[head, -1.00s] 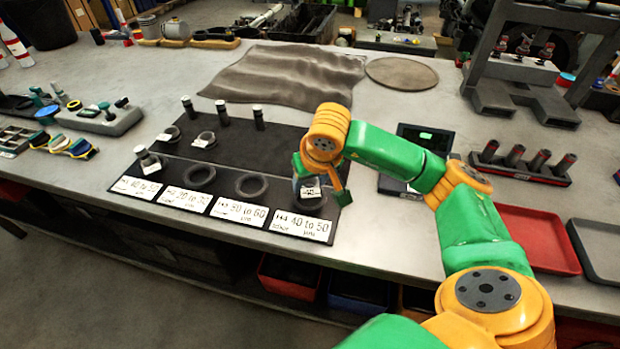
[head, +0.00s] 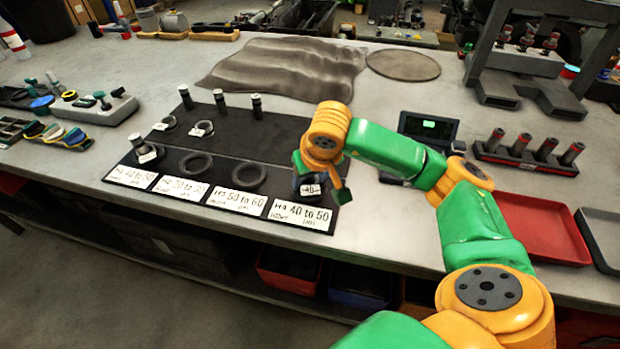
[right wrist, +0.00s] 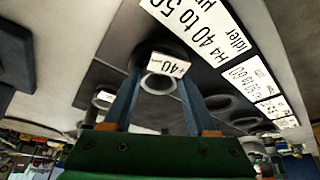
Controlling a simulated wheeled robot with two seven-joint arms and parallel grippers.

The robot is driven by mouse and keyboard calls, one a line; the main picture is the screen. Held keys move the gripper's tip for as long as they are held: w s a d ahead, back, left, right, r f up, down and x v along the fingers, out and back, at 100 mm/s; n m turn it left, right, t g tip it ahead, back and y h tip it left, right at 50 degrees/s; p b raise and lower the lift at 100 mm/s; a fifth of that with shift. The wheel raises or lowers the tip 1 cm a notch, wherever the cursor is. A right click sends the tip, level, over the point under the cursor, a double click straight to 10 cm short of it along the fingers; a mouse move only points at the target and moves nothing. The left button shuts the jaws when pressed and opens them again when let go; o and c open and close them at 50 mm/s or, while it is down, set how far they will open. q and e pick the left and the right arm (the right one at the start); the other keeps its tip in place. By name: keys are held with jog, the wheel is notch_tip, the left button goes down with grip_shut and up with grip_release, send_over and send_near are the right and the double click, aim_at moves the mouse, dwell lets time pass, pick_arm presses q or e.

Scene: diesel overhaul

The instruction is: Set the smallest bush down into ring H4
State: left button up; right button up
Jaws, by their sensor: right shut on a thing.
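My right gripper (head: 322,172) points down at the right front of the black board and is shut on a small bush with a white tag reading 40 (head: 310,190). In the right wrist view the bush (right wrist: 158,84) sits between the two fingers (right wrist: 157,110). Ring H4, behind the label "H4 40 to 50" (head: 300,215), is mostly hidden by the bush and gripper. The bush is low over that spot; I cannot tell whether it rests in the ring. My left gripper is not in view.
Ring H3 (head: 249,178) and ring H2 (head: 196,164) are empty to the left. A tagged bush (head: 148,153) stands at H1. A red tray (head: 540,228) lies right.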

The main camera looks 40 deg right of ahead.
jog(key=shift+s+a+f, duration=0.1)
jog(key=shift+s+f, duration=0.2)
jog(key=shift+f, duration=0.1)
jog(key=o, duration=1.5)
jog(key=shift+c, duration=0.2)
jog(key=v, duration=0.7)
jog(key=shift+w+r, duration=0.1)
jog(key=shift+r, duration=0.25)
jog(key=shift+d+r, duration=0.1)
jog(key=shift+d, duration=0.1)
